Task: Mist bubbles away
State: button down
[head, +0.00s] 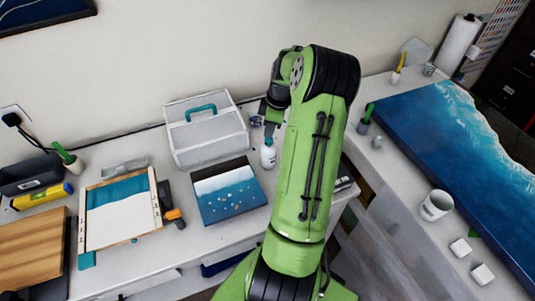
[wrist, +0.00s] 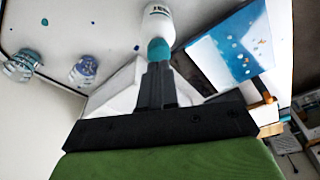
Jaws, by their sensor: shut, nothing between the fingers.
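A white spray bottle (head: 268,155) with a teal top stands on the white desk, just left of my arm. In the wrist view the bottle (wrist: 158,24) has dark lettering, and its teal part lies just beyond my fingertips; I cannot tell whether they touch. A blue and white resin panel (head: 229,197) with pale bubble-like spots lies on the desk in front of the bottle. The panel (wrist: 230,42) also shows right of the fingers in the wrist view.
A white toolbox (head: 205,137) with a teal handle stands behind the panel. A framed teal and white panel (head: 120,212) and an orange-handled tool (head: 175,215) lie to the left. Clear cups (wrist: 85,70) stand near the bottle. A large blue resin slab (head: 440,125) covers the right-hand bench.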

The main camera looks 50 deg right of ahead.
jog(key=shift+f, duration=0.1)
jog(key=shift+f+b, duration=0.8)
jog(key=shift+f, duration=0.1)
jog(key=shift+r, duration=0.1)
jog(key=shift+r+p, duration=0.85)
jog(key=shift+r, duration=0.15)
